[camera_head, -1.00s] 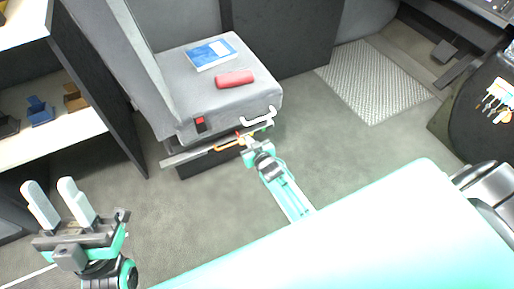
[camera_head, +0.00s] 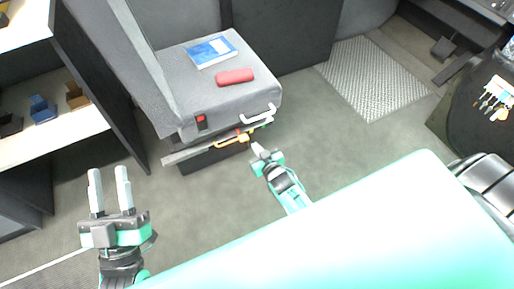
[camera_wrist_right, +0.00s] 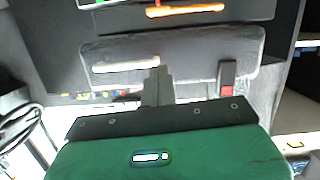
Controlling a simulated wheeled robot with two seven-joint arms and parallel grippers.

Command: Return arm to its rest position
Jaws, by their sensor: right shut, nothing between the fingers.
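My left gripper (camera_head: 110,174) stands at the lower left of the head view, its two pale fingers pointing up and apart, with nothing between them. My right gripper (camera_head: 256,148) is at the middle of the head view, its fingers shut together and empty. It is just in front of the grey seat (camera_head: 165,92), near an orange handle (camera_head: 232,140) and a white handle (camera_head: 258,117) at the seat's front edge, and looks apart from both. In the right wrist view the shut fingers (camera_wrist_right: 155,85) point toward dark grey panels with an orange bar (camera_wrist_right: 185,11) and a white bar (camera_wrist_right: 126,64).
A red cylinder (camera_head: 235,77) and a blue booklet (camera_head: 212,52) lie on the seat. A red buckle (camera_head: 201,120) sits at its side. Shelves (camera_head: 60,133) stand at the left. A metal floor plate (camera_head: 375,78) lies at the back right. Grey floor around my right forearm is clear.

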